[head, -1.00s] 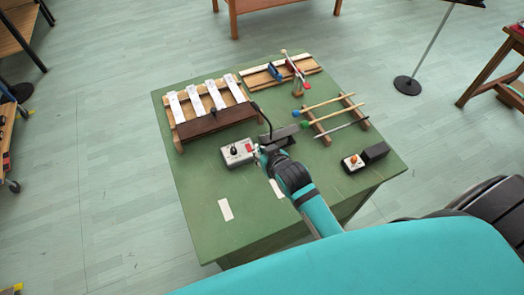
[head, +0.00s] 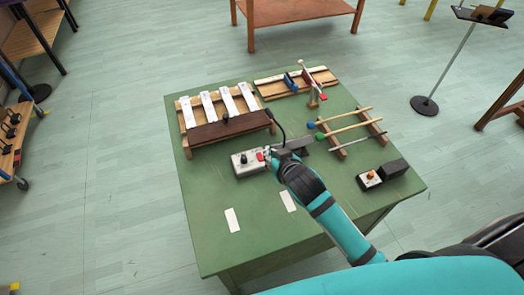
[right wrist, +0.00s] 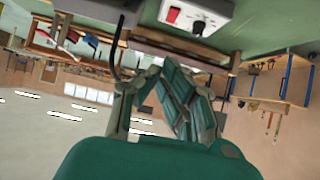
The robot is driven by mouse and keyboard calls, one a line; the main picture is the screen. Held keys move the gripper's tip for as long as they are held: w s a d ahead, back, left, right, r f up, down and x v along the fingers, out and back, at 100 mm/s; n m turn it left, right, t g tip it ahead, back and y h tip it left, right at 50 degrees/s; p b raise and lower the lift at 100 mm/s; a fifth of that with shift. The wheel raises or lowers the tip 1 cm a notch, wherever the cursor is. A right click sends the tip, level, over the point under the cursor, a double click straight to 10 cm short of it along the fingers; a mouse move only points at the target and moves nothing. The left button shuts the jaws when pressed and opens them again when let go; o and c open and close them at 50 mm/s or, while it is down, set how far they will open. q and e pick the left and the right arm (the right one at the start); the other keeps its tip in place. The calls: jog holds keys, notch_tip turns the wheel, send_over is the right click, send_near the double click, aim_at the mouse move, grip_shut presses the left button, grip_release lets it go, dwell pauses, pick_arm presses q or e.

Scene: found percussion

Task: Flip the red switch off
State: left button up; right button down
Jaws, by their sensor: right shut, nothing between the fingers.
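The red switch (head: 260,155) sits at the right end of a small grey-white control box (head: 236,170) with a black knob (head: 243,158), on the green table. In the right wrist view the box (right wrist: 222,10) shows at the top, with the red switch (right wrist: 173,14) and knob (right wrist: 198,27). I cannot tell which way the switch is set. My right gripper (head: 271,154) is shut and empty, just right of the switch; whether it touches is unclear. Its fingers also show in the right wrist view (right wrist: 166,72), apart from the switch in the picture. My left gripper is out of view.
A wooden rack with white bars (head: 200,136) stands behind the box, and a black cable curves near my gripper. Mallets (head: 345,125) rest on wooden bars to the right. Another small box with an orange button (head: 369,179) stands front right.

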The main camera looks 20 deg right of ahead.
jog(key=p, duration=0.1)
send_over(262, 157)
jog(key=f, duration=0.5)
jog(key=shift+s+f, duration=0.1)
jog(key=shift+s, duration=0.2)
jog(key=shift+w+f, duration=0.2)
jog(key=shift+f, duration=1.05)
jog(key=shift+w+f, duration=0.1)
jog(key=shift+f, duration=0.65)
